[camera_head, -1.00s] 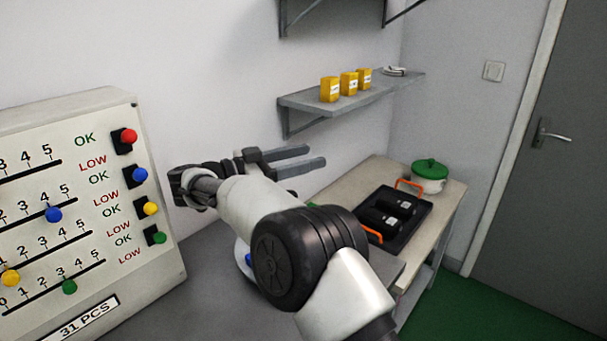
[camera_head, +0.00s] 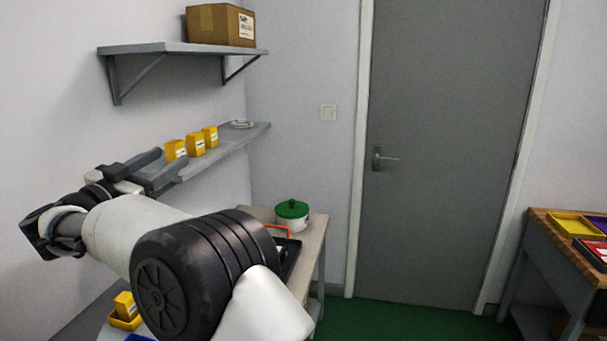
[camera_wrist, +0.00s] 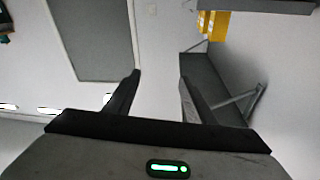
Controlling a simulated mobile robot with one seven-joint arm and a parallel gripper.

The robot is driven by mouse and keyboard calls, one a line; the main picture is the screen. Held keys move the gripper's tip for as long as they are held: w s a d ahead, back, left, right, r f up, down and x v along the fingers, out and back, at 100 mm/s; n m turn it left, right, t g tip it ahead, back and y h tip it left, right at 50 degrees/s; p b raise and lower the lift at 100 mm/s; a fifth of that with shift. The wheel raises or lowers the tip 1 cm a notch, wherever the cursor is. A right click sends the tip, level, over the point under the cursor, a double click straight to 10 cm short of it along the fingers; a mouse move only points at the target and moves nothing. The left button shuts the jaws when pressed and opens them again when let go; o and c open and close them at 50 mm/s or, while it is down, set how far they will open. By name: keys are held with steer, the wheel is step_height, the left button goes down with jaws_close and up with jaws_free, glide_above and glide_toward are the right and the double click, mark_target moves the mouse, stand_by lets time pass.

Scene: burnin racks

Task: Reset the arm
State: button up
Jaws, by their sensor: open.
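My gripper (camera_head: 150,172) is raised at the left of the head view, in front of the lower wall shelf. Its two fingers are apart with nothing between them. In the wrist view my gripper (camera_wrist: 160,85) also shows open and empty, with white wall beyond the fingertips. My forearm and a black joint cover part of the table behind.
The lower shelf (camera_head: 225,150) holds yellow boxes (camera_head: 195,144). An upper shelf (camera_head: 160,48) bears a cardboard box (camera_head: 220,25). A green-lidded pot (camera_head: 292,215) stands on the back table. A grey door (camera_head: 445,150) and a wooden bench (camera_head: 560,232) are at the right.

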steer(key=w+d+r+n+t+y+p, duration=0.1)
steer(key=w+d+r+n+y, duration=0.15)
steer(key=r, duration=0.35)
steer(key=w+d+r+n+t+y, duration=0.1)
steer(key=r+y, duration=0.2)
steer(key=r, duration=0.4)
steer(key=s+d+r+n+g+y+p, duration=0.2)
steer(key=d+r+n+y+p, duration=0.1)
steer(key=d+r+n+y, duration=0.3)
steer(key=s+d+f+m+g+h+p, duration=0.1)
steer(key=s+d+f+g, duration=0.3)
steer(key=s+d+f, duration=0.4)
steer(key=s+d+f+m+g+h+p, duration=0.1)
steer(key=s+d+f+g, duration=0.3)
steer(key=s+d+f, duration=0.4)
steer(key=s+d+f+m+g+h+p, duration=0.2)
steer(key=s+d+f+g, duration=0.3)
steer(key=s+d, duration=1.2)
steer(key=d+f+h, duration=0.1)
steer(key=d+f, duration=0.2)
steer(key=shift+s+d+f, duration=0.15)
steer(key=shift+s+d, duration=0.1)
steer(key=shift+s, duration=0.1)
steer(key=shift+h, duration=0.25)
